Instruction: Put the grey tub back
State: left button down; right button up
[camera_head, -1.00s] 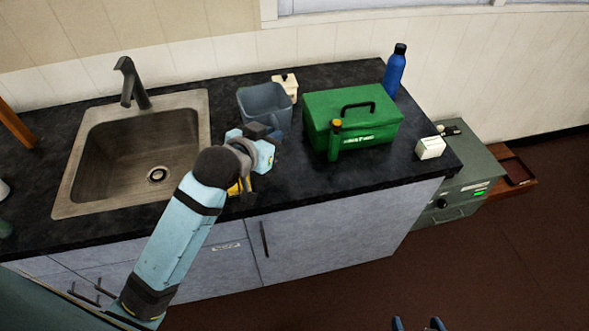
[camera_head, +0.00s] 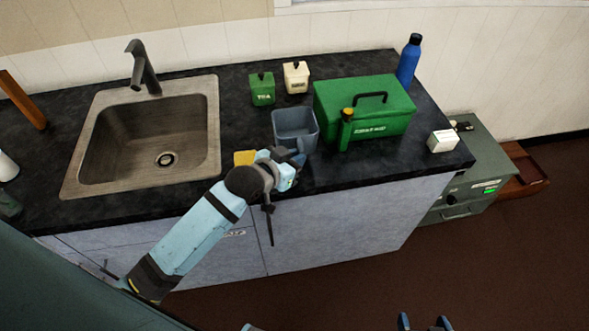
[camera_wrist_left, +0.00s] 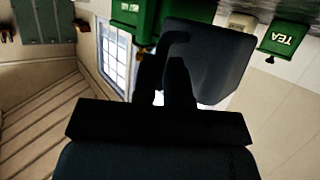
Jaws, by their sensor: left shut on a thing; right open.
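The grey tub (camera_head: 296,128) is an open-topped, blue-grey container, upright over the counter just left of the green box (camera_head: 365,108). I cannot tell whether its base touches the counter. My left gripper (camera_head: 292,157) is at the tub's near side and shut on it. The left wrist view shows the dark fingers (camera_wrist_left: 166,75) against the tub (camera_wrist_left: 215,62), with the exact grip in shadow. My right gripper (camera_head: 426,322) shows only its fingertips at the bottom edge, apart and empty, far from the tub.
A green tea canister (camera_head: 262,88) and a cream canister (camera_head: 296,77) stand behind the tub. A yellow thing (camera_head: 245,158) lies left of my gripper. The sink (camera_head: 150,135) is at left. A blue bottle (camera_head: 409,61) and a white box (camera_head: 441,141) stand at right.

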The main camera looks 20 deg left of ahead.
pick_arm(q)
jog(key=shift+f, duration=2.2)
jog(key=c, duration=1.2)
grip_release()
jog(key=shift+f, duration=0.1)
jog(key=shift+o, duration=0.2)
jog(key=v, duration=1.1)
jog(key=s+d+f+g, duration=0.1)
jog(key=s+d+f, duration=0.1)
jog(key=s+f, duration=0.3)
jog(key=s+d+f+g, duration=0.1)
jog(key=s+f, duration=0.4)
jog(key=f, duration=0.5)
jog(key=shift+s+d+f+y+b, duration=0.2)
jog(key=shift+s+d+y+b, duration=0.15)
jog(key=shift+s+y, duration=0.05)
